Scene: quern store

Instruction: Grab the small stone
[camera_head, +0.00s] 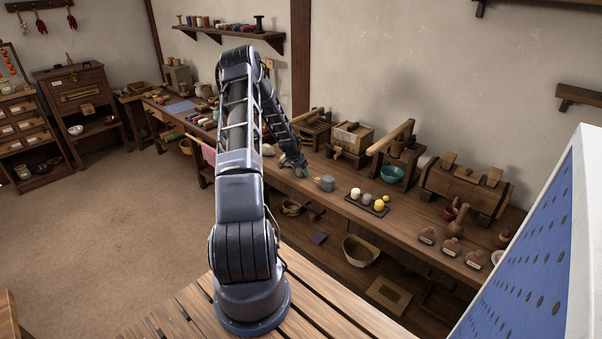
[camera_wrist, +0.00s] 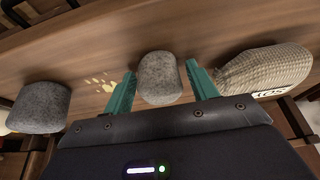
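The small stone (camera_wrist: 160,82), grey, speckled and rounded, stands on the wooden bench between my gripper's two teal fingers in the wrist view. My gripper (camera_wrist: 160,68) is open around it, with a narrow gap showing on each side. A larger grey stone (camera_wrist: 38,108) stands to the left in the wrist view; it also shows in the head view (camera_head: 328,184), right of my gripper (camera_head: 293,168). In the head view I cannot make out the small stone clearly at my gripper.
A woven sack (camera_wrist: 265,70) with a label lies close to the right finger. Pale crumbs (camera_wrist: 103,85) lie left of the fingers. A dark tray (camera_head: 352,201) with several small balls sits further right on the bench (camera_head: 410,215). Wooden devices line the wall behind.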

